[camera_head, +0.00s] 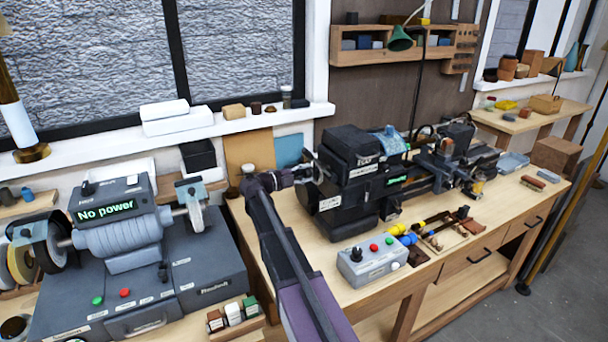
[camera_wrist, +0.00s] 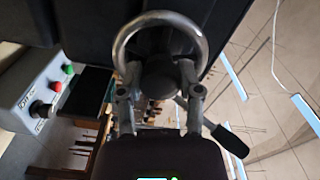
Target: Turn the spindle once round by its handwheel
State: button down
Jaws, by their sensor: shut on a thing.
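The lathe (camera_head: 345,165) stands on the wooden bench, with its black headstock at the left end. The bright metal handwheel (camera_head: 318,167) is at the headstock's left side; its ring (camera_wrist: 160,17) fills the top middle of the wrist view. My gripper (camera_head: 296,174) reaches it from the left. In the wrist view my gripper's (camera_wrist: 160,72) two fingers stand either side of the handwheel's dark hub and are shut on the wheel. The exact contact is hard to make out. A dark handle (camera_wrist: 232,141) sticks out at lower right. The spindle itself is hidden.
A grey control box (camera_head: 370,262) with red and green buttons sits in front of the lathe. A grinder-like machine (camera_head: 115,235) showing "No power" stands at left. Small tools lie on the bench (camera_head: 460,215). The windowsill (camera_head: 215,125) behind holds boxes.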

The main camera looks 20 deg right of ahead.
jog(key=shift+m, duration=0.3)
dwell(0.5)
jog(key=shift+c, duration=1.3)
grip_release()
jog(key=shift+d, duration=0.15)
jog(key=a, duration=0.7)
jog(key=shift+s+a, duration=0.15)
jog(key=shift+a, duration=0.2)
